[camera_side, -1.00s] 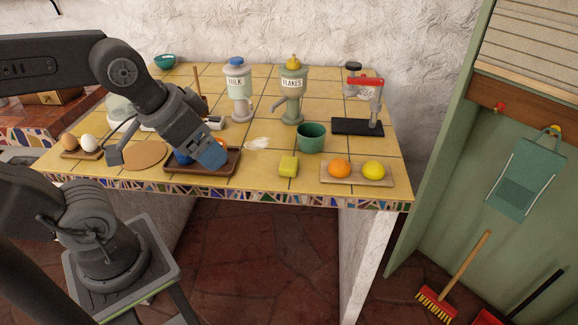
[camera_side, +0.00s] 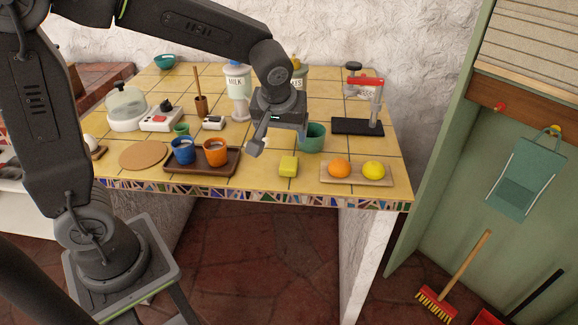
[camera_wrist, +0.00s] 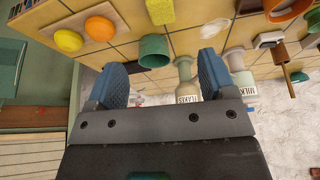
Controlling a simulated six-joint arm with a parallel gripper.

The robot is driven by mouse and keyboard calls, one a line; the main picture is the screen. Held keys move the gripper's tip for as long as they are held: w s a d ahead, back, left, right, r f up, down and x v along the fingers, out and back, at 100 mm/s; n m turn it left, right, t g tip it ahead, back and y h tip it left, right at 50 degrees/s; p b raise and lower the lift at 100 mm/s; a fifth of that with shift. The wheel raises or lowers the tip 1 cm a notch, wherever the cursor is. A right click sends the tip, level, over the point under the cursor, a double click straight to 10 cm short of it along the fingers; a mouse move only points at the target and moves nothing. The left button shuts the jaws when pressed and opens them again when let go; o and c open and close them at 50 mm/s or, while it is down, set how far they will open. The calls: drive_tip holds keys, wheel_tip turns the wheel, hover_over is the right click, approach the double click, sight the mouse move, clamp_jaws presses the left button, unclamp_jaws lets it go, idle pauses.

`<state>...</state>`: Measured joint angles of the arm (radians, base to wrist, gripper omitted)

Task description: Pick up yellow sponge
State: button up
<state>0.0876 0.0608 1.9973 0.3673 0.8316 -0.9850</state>
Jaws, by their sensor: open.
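The yellow sponge (camera_side: 288,166) lies on the tiled counter near its front edge, between the brown tray and the fruit board. In the wrist view the sponge (camera_wrist: 160,11) shows at the top edge, partly cut off. My gripper (camera_side: 280,143) hangs above the counter, behind and a little left of the sponge, apart from it. In the wrist view my gripper (camera_wrist: 162,82) has its two blue fingers spread wide with nothing held between them.
A green bowl (camera_side: 312,138) stands just behind the sponge, close to my gripper. A board (camera_side: 356,180) with an orange and a lemon lies right of the sponge. A brown tray (camera_side: 203,169) with blue and orange cups is at left. The milk dispenser (camera_side: 238,95) stands behind.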

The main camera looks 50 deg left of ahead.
drive_tip(key=w+f, duration=0.1)
drive_tip(key=f, duration=0.1)
hover_over(289, 162)
drive_tip(key=s+d, duration=0.2)
drive_tip(key=shift+n, duration=0.3)
drive_tip(key=f, duration=0.6)
drive_tip(key=shift+w+d+f, duration=0.1)
drive_tip(key=shift+d+f, duration=0.1)
drive_tip(key=shift+f, duration=0.1)
drive_tip(key=x, duration=0.5)
drive_tip(key=shift+a+f, duration=0.2)
drive_tip(key=shift+a, duration=0.25)
drive_tip(key=c, duration=1)
